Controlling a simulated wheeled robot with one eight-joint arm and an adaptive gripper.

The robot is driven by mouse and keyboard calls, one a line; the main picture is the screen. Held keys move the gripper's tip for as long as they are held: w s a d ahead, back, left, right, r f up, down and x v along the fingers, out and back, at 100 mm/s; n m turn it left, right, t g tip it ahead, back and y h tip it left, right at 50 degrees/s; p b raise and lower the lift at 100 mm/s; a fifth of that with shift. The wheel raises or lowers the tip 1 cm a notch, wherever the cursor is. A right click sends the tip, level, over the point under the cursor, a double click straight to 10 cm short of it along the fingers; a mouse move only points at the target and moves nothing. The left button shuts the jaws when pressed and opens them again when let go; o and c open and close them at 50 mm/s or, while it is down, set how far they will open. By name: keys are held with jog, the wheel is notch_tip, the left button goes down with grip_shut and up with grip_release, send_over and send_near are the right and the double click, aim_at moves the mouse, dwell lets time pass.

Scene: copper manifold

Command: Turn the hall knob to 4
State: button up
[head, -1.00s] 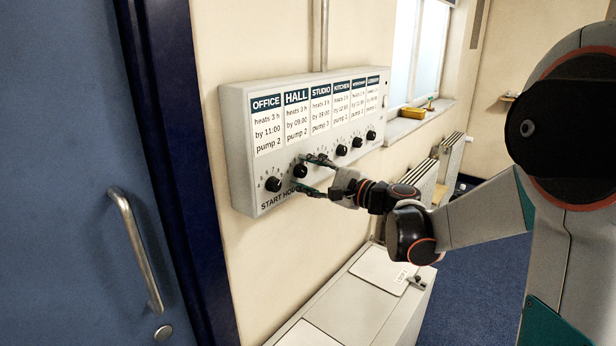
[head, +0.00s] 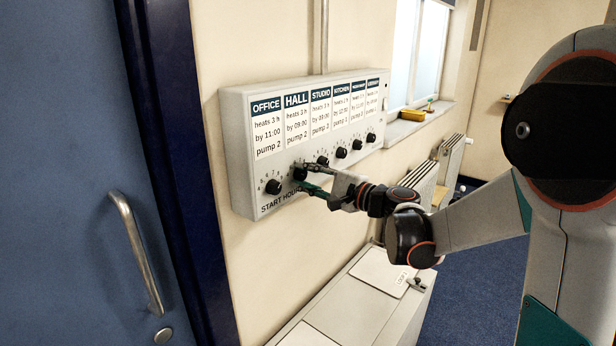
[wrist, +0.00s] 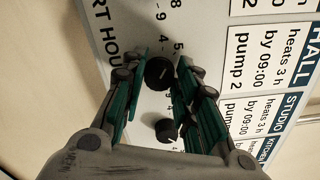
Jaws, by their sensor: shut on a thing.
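The hall knob (head: 299,173) is a small black dial under the HALL label (head: 297,99) on the grey wall panel (head: 237,150). My gripper (head: 303,176) has its green-padded fingers closed around it, one on each side. In the wrist view the black knob (wrist: 158,73) sits between the two fingertips, with scale numbers beside it. I cannot read which number it points to. The HALL card reads heats 3 h, by 09:00, pump 2.
The office knob (head: 273,187) is close on the left and the studio knob (head: 322,161) close on the right, with several more knobs beyond. A blue door (head: 70,200) stands left. A pale cabinet (head: 345,300) is below. A radiator (head: 425,185) is at the right.

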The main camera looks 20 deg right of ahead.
jog(key=shift+f+n, duration=0.1)
jog(key=shift+n, duration=1.9)
jog(key=o, duration=1.1)
jog(key=shift+c, duration=0.2)
jog(key=shift+s, duration=0.1)
jog(key=v, duration=1.2)
jog(key=shift+a+p, duration=0.1)
jog(key=shift+p, duration=0.2)
